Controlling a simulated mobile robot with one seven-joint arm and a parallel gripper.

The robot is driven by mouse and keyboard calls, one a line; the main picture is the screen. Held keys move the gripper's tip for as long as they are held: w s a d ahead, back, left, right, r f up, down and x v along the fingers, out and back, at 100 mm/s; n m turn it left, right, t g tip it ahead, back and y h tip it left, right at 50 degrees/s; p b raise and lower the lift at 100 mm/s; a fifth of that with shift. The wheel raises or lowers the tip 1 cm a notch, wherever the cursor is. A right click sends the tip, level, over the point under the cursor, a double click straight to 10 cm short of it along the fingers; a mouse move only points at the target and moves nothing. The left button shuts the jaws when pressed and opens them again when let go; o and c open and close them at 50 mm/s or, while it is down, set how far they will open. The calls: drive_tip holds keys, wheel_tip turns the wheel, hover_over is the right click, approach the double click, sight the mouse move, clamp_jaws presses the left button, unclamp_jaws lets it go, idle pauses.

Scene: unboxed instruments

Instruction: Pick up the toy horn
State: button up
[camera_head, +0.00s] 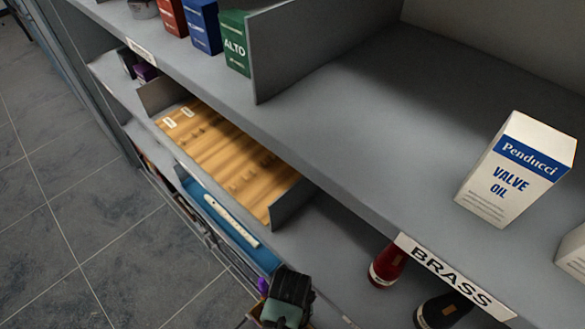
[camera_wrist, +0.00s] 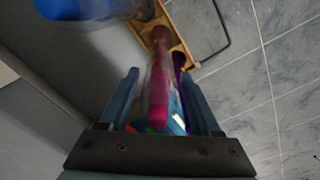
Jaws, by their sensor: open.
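No object in these frames can be clearly made out as the toy horn. In the wrist view, a long pink-red object (camera_wrist: 160,90) lies between the fingers of my gripper (camera_wrist: 160,76), blurred; it may be the horn, but I cannot tell. A purple item (camera_wrist: 180,64) and small bright-coloured pieces are partly hidden beside it. My gripper is open; I cannot tell whether either finger touches anything. In the head view my gripper is at the bottom, low beside the shelves, with a bit of purple (camera_head: 262,285) next to it.
A wooden-coloured container (camera_wrist: 179,45) and a blurred blue object (camera_wrist: 85,8) are close in the wrist view. The grey shelf above holds a valve oil box (camera_head: 518,170) and a BRASS label (camera_head: 452,278). A white recorder-like stick (camera_head: 231,221) lies lower. Tiled floor (camera_head: 75,215) is open at left.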

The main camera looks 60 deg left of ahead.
drive_tip(key=shift+f, duration=0.95)
clamp_jaws()
idle(0.7)
